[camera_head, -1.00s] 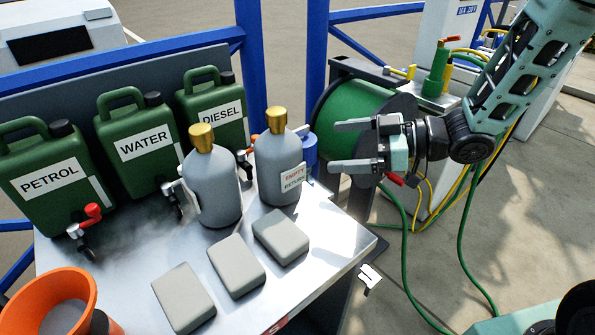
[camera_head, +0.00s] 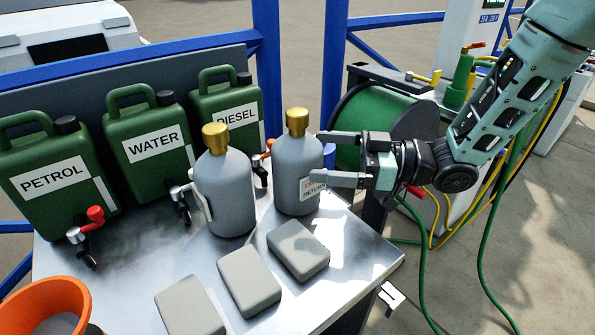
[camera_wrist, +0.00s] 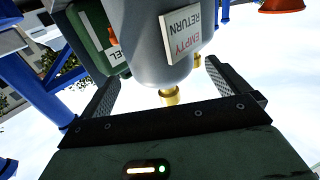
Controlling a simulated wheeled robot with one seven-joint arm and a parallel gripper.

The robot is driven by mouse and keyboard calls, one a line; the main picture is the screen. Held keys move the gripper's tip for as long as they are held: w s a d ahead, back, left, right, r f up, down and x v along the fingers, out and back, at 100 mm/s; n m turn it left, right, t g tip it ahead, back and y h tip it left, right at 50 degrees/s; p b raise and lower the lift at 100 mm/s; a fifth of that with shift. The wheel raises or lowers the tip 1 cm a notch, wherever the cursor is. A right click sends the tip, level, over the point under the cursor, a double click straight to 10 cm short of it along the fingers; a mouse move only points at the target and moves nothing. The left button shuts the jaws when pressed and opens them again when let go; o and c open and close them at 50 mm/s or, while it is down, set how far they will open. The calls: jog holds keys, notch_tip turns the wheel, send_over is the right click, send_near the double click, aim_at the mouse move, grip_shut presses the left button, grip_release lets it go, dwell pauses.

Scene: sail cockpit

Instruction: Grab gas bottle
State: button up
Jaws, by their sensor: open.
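Two grey gas bottles with gold caps stand upright on the metal table. The right gas bottle (camera_head: 297,165) bears an "EMPTY RETURN" label, and the left gas bottle (camera_head: 224,190) stands beside it. My gripper (camera_head: 322,158) is open at the right side of the right bottle, with its two fingers pointing left toward it. In the wrist view the labelled bottle (camera_wrist: 150,40) appears upside down, ahead of and between the two spread fingers (camera_wrist: 160,85). One finger partly covers the label in the head view. I cannot tell whether the fingers touch the bottle.
Three green canisters labelled petrol (camera_head: 50,180), water (camera_head: 146,140) and diesel (camera_head: 228,112) stand behind the bottles. Three grey blocks (camera_head: 249,280) lie in front. An orange bucket (camera_head: 45,300) is at the lower left. A green hose reel (camera_head: 365,125) is behind my gripper.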

aim_at(272, 148)
jog(key=a, duration=0.3)
jog(key=w+a, duration=0.1)
jog(key=a, duration=0.1)
jog(key=shift+a+r, duration=0.2)
jog(key=shift+a, duration=0.1)
jog(key=c, duration=1.5)
jog(key=shift+c, duration=0.2)
jog(key=shift+r, duration=0.1)
